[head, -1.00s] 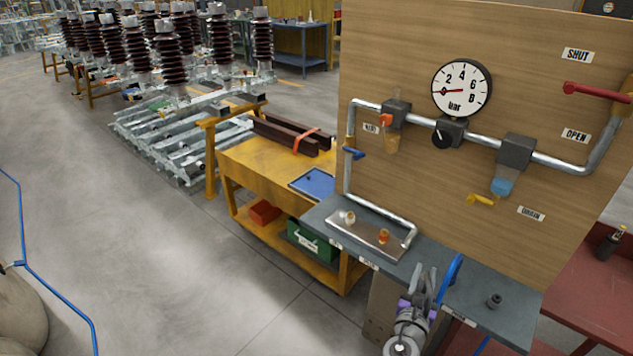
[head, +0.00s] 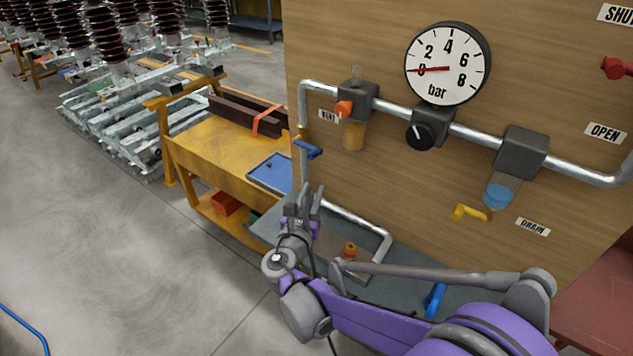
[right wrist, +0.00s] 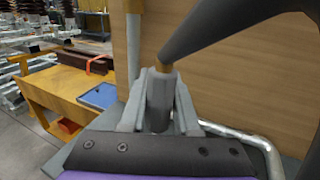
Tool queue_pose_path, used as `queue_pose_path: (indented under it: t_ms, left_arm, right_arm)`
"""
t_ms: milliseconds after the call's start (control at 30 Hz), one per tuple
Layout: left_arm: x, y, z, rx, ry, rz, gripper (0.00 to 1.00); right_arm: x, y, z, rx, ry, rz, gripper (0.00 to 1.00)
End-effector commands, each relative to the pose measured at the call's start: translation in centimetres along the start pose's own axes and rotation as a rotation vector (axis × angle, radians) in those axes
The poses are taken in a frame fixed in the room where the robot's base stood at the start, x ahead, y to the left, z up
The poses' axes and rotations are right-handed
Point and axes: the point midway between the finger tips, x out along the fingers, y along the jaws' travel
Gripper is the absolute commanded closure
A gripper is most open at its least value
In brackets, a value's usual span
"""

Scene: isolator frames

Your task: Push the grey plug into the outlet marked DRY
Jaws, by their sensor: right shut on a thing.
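My right gripper (head: 303,203) is raised above the left part of the bench, in front of the lower pipe. In the right wrist view its fingers are shut around a grey cylinder (right wrist: 160,105), which looks like the grey plug. It stands upright between the fingers with a brass-coloured part (right wrist: 165,62) at its top. An orange outlet (head: 350,250) stands on the metal plate, just right of the gripper. The gripper and arm hide the other, pale outlet and the bench-edge labels, so I cannot tell which outlet is DRY. My left gripper is not in view.
A wooden panel (head: 400,200) rises behind the bench, with a gauge (head: 447,63), pipes and valve handles. A bent pipe (head: 365,228) comes down near the plate. A blue curved piece (head: 435,300) shows behind my arm. A yellow cart (head: 215,145) stands left.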

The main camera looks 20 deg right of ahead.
Motion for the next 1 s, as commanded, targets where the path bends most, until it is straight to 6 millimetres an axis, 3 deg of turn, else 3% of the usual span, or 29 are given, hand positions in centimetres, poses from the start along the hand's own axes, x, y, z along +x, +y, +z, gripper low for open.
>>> queue_pose_path:
  t_ms: [500,1000]
  left_arm:
    - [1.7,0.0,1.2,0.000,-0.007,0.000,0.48]
    - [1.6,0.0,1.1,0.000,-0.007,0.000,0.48]
  right_arm:
    - [0.0,0.0,-2.3,-0.002,0.001,-0.008,1.00]
    - [-0.1,0.0,-2.0,-0.001,0.000,-0.007,1.00]
